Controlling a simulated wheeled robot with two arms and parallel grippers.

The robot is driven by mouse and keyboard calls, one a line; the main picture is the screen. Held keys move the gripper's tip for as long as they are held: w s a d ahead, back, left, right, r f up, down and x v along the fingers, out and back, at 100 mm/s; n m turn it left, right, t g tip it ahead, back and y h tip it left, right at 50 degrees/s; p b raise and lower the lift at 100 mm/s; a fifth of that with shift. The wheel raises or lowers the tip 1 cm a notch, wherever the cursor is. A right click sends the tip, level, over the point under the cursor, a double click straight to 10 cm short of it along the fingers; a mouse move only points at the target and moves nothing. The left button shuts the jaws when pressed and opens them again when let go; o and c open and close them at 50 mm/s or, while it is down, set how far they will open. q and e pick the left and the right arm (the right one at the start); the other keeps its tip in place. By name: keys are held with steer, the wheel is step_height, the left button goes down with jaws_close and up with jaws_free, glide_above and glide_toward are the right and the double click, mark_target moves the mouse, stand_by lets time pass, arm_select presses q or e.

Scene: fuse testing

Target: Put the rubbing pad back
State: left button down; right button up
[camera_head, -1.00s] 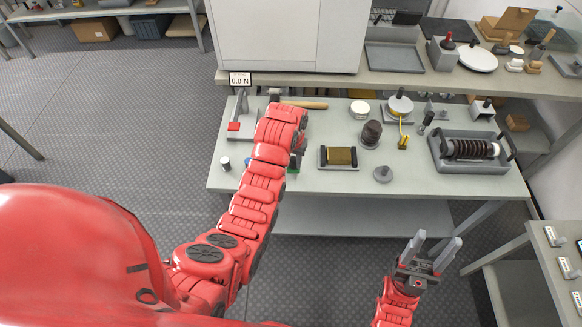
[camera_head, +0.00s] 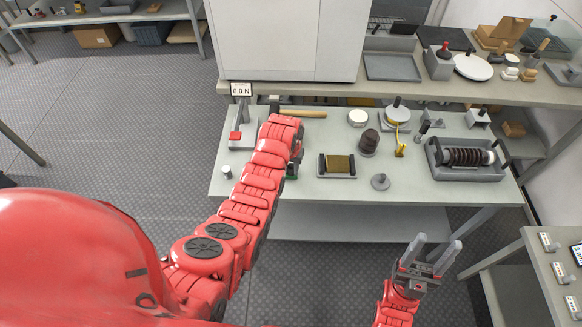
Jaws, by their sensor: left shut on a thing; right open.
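My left arm reaches over the table (camera_head: 420,185), and its gripper (camera_head: 296,150) is mostly hidden behind its own red wrist. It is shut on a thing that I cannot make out. I cannot pick out the rubbing pad for certain. A brown block in a dark-ended holder (camera_head: 337,165) lies just right of the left gripper. My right gripper (camera_head: 435,248) is open and empty in front of the table, with its two grey fingers apart.
A force gauge stand (camera_head: 241,130) reading 0.0 N stands at the left. A wooden handle (camera_head: 300,113) lies behind the wrist. A ribbed dark cylinder (camera_head: 369,142), a grey disc weight (camera_head: 380,181) and a tray with a ribbed roller (camera_head: 467,172) stand further right. The table's front middle is clear.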

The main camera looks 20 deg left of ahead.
arm_select(q)
steer(key=shift+f, duration=0.1)
steer(key=c, duration=0.6)
jaws_free()
